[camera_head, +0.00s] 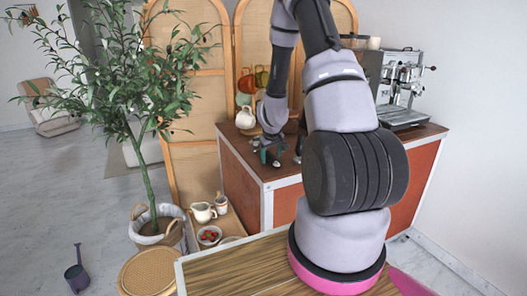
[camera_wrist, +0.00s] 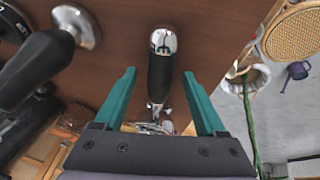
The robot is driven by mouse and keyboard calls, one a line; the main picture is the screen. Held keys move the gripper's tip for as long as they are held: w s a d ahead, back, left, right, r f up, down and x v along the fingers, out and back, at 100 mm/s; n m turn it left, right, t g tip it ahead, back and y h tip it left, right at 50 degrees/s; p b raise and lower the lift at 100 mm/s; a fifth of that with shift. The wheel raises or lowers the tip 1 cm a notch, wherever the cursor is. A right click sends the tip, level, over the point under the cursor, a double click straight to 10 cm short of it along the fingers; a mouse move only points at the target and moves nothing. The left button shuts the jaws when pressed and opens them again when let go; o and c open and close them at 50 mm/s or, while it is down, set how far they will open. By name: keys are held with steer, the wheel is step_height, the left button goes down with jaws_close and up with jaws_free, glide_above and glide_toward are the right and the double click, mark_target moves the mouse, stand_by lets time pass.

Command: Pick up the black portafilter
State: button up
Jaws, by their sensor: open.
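The black portafilter (camera_wrist: 162,75) lies on the brown cart top in the wrist view, its dark handle running up the picture with a chrome end. Its lower part is partly hidden behind my gripper's body. My gripper (camera_wrist: 159,73) is open, with one teal finger on each side of the handle and a gap on both sides. I cannot tell how far the fingertips are above the handle. In the head view my gripper (camera_head: 270,161) is low over the left part of the cart top, and the portafilter is not clear there.
A second black handle with chrome (camera_wrist: 30,70) lies left of my gripper in the wrist view. On the cart (camera_head: 233,158) a white jug (camera_head: 245,118) stands behind my gripper, and an espresso machine (camera_head: 400,85) stands at right. A potted tree (camera_head: 145,150) is at left.

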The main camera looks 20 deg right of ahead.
jaws_close()
stand_by(1.3)
